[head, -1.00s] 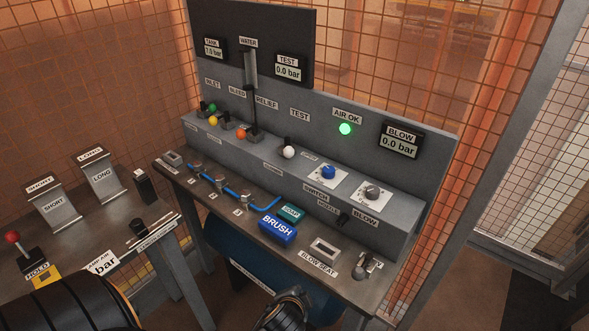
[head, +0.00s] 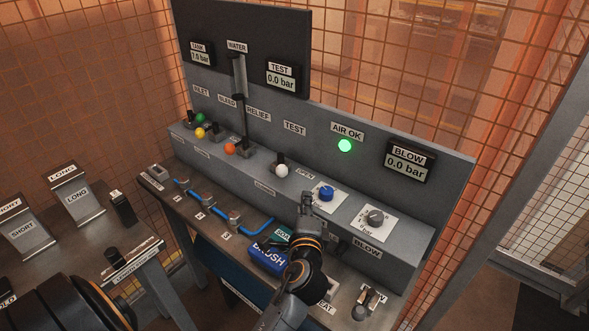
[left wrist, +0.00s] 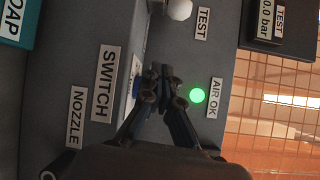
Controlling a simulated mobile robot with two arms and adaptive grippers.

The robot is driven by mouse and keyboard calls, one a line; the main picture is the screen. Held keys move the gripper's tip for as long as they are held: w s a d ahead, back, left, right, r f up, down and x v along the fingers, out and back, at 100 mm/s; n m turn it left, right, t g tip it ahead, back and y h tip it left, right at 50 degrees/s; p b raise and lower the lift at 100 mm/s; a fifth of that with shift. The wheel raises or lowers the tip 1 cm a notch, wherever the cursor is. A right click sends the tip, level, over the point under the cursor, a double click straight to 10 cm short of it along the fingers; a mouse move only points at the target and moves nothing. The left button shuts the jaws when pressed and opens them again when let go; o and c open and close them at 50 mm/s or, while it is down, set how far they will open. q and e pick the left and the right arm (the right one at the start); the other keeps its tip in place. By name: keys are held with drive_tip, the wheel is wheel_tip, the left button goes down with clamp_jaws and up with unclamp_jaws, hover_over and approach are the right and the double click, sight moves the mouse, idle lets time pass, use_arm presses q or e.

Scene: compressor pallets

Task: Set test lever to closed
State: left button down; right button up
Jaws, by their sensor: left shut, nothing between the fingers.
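The test lever (head: 281,171) has a white ball knob on a dark stem, on the console's step below the TEST label. An OPEN label (head: 305,174) is to its right and a CLOSED label (head: 265,188) to its lower left. Its exact setting is hard to tell. The white knob (left wrist: 179,9) also shows at the top of the left wrist view. My left gripper (head: 306,198) is shut and empty, to the lower right of the lever and apart from it. Its fingertips (left wrist: 165,74) appear close to the blue switch knob (head: 326,193); contact cannot be told.
Green, yellow and orange lever knobs (head: 230,149) stand left of the test lever. A grey blow knob (head: 375,216) is to the right. A green AIR OK lamp (head: 345,146) glows on the back panel.

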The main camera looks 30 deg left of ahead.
sight(281, 165)
use_arm(q)
drive_tip(key=x, duration=0.2)
drive_tip(key=p+x, duration=0.1)
drive_tip(key=x, duration=0.1)
drive_tip(key=r+x, duration=0.1)
drive_tip(key=x, duration=0.1)
drive_tip(key=p+x, duration=0.1)
drive_tip(key=x, duration=0.3)
drive_tip(key=shift+f, duration=0.15)
drive_tip(key=s+a+p, duration=0.1)
drive_tip(key=s+a, duration=0.1)
drive_tip(key=s, duration=0.1)
drive_tip(key=shift+r+p, duration=0.4)
drive_tip(key=shift+s+a, duration=0.1)
drive_tip(key=shift+s, duration=0.15)
drive_tip(key=shift+a, duration=0.1)
drive_tip(key=shift+w+f, duration=0.1)
drive_tip(key=shift+f, duration=0.05)
use_arm(e)
drive_tip(key=r, duration=0.1)
drive_tip(key=s+r, duration=0.1)
drive_tip(key=r, duration=0.1)
drive_tip(key=shift+s+d+r, duration=0.15)
drive_tip(key=shift+d+r, duration=0.15)
drive_tip(key=shift+r, duration=0.1)
